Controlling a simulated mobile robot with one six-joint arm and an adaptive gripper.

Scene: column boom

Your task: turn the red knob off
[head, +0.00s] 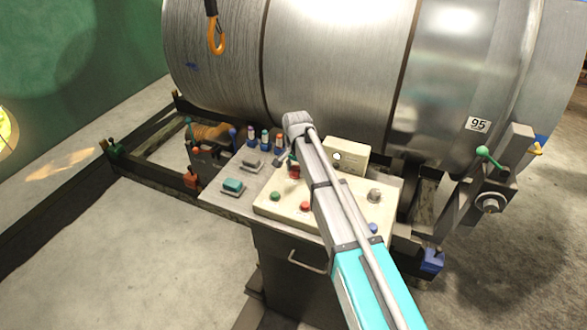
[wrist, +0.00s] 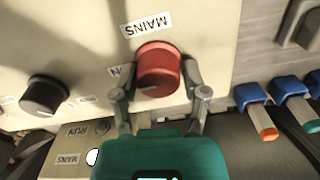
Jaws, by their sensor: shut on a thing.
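The red knob (wrist: 160,68) is round with a pale mark on its face, set in a cream panel (wrist: 85,45) beside a "MAINS" label (wrist: 147,24). My gripper (wrist: 160,80) has one finger on each side of the knob and is shut on it. A second label beside the knob is partly covered by it and a finger. In the head view, the red knob (head: 294,172) shows at the left of my arm on the cream console (head: 262,206); my arm hides part of the console.
A dark knob (wrist: 44,95) sits left of the gripper in the wrist view. Blue-based connectors (wrist: 250,95) stand at the right. The console also has a green button (head: 275,196), a red button (head: 305,206) and a grey knob (head: 375,195). A large metal drum (head: 340,70) stands behind.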

